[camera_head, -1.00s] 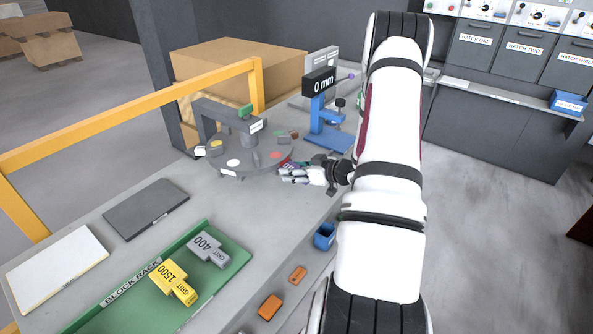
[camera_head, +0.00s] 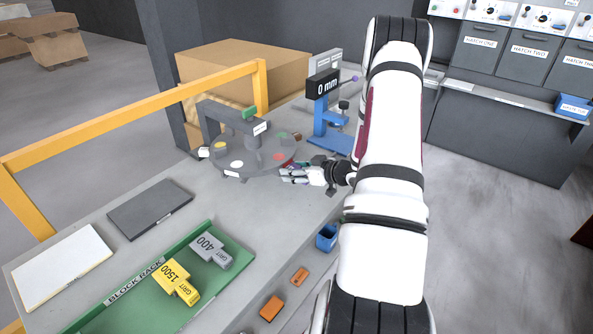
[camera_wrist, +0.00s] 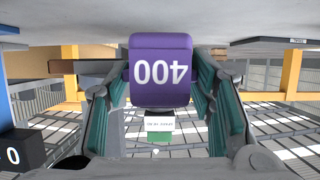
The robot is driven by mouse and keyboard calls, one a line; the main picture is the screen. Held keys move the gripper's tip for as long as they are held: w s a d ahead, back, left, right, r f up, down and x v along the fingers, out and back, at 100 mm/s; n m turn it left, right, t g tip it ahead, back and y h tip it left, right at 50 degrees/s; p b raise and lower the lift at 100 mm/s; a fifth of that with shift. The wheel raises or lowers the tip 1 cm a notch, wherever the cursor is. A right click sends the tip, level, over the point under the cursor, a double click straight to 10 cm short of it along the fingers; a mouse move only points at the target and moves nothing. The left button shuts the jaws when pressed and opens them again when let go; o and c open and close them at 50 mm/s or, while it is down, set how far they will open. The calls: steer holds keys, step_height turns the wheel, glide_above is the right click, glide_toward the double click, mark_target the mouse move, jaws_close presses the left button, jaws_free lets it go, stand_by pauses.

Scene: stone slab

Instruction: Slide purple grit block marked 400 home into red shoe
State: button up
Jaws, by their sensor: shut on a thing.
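The purple grit block (camera_wrist: 160,58) fills the upper middle of the wrist view, its white 400 upside down. My gripper (camera_wrist: 160,95) is shut on it, a teal-padded finger on each side. In the head view my gripper (camera_head: 290,174) is low at the right front edge of the grey turntable (camera_head: 232,171). The block cannot be made out there. A red round patch (camera_head: 279,157) shows on the turntable just behind my fingers. I cannot tell whether it is the red shoe, or whether the block touches a shoe.
A blue gauge (camera_head: 320,117) reading 0 mm stands behind my gripper. A yellow rail (camera_head: 120,120) runs along the left. A dark plate (camera_head: 150,209) lies on the slab.

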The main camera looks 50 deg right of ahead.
steer(key=shift+w, duration=0.1)
stand_by(0.3)
steer(key=o, duration=1.5)
steer(key=v, duration=1.2)
